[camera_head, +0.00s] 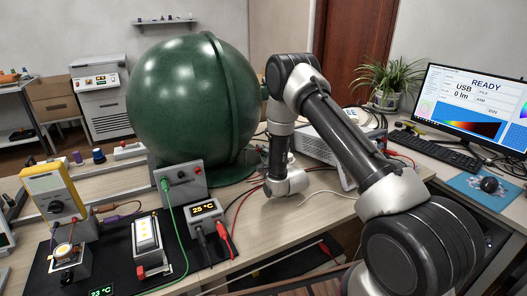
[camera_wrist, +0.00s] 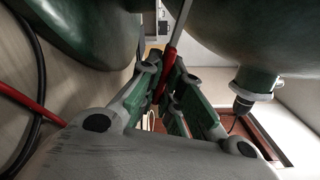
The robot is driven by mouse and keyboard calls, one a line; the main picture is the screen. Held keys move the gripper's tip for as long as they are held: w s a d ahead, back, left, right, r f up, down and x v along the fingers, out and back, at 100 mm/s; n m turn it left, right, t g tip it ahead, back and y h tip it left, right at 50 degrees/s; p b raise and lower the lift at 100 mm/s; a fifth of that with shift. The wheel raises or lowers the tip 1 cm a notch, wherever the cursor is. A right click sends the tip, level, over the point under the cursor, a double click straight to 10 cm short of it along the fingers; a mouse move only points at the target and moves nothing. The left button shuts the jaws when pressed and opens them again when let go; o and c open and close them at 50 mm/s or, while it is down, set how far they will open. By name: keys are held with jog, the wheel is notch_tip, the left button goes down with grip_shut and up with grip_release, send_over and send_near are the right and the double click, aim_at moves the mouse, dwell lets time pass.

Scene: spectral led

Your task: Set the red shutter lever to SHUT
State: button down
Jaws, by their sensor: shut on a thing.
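The lever shows in the wrist view as a thin metal rod with a red grip (camera_wrist: 161,88), coming down from the top between two dark green bodies. My gripper (camera_wrist: 163,80) is shut on the red grip, with its green-grey fingers on both sides of it. Any SHUT marking is not visible. In the head view the lever and my fingers cannot be made out; my arm reaches down beside the large green sphere (camera_head: 185,90), at its right side. The sphere also shows close overhead in the wrist view (camera_wrist: 240,30).
A dark green base part (camera_wrist: 85,30) is close at upper left in the wrist view. Cables run over the table near my wrist. A monitor (camera_head: 478,105) stands right.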

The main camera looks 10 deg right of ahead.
jog(key=shift+f, duration=0.15)
jog(key=c, duration=1.9)
grip_release()
jog(key=shift+o, duration=0.2)
jog(key=shift+s, duration=0.1)
jog(key=v, duration=1.2)
